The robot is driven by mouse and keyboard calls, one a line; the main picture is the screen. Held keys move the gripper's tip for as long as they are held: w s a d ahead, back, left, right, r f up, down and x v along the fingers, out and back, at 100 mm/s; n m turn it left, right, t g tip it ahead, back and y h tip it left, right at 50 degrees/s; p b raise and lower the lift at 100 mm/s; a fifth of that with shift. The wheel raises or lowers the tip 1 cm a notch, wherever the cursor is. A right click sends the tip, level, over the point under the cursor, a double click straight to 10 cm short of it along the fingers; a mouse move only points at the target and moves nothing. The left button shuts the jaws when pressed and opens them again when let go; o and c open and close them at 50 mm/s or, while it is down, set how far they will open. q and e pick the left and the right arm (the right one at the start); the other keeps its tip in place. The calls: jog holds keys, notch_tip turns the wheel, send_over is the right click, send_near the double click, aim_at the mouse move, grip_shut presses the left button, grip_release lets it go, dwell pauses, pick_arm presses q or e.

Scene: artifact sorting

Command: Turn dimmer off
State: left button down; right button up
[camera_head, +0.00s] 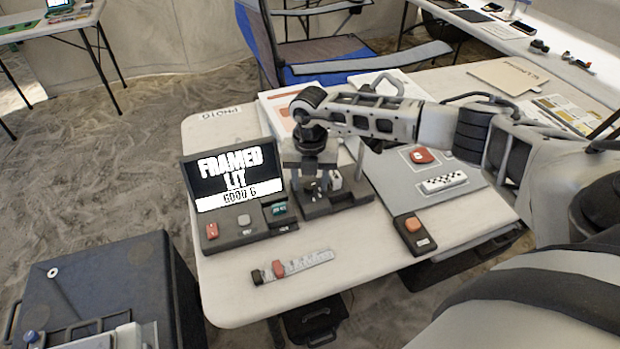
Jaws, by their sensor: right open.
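My right gripper (310,182) points down, open, over a dark base (345,199) on the white table. Its fingers are on either side of small parts on that base; I cannot tell whether they touch. The gripper hides much of these parts, and no dimmer can be made out for certain. Beside the base on the left is a dark console with a lit screen (238,175) reading "FRAMED LIT GOOD 6". The console has a red button (212,230), a pale button (244,220) and a green-marked part (279,208). My left gripper is not in view.
A scale strip (306,263) with a red piece lies at the table's front. A dark box with an orange button (412,224) sits to the right, beside a grey board (395,185). A blue chair (325,60) stands behind.

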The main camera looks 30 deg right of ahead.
jog(key=c, duration=1)
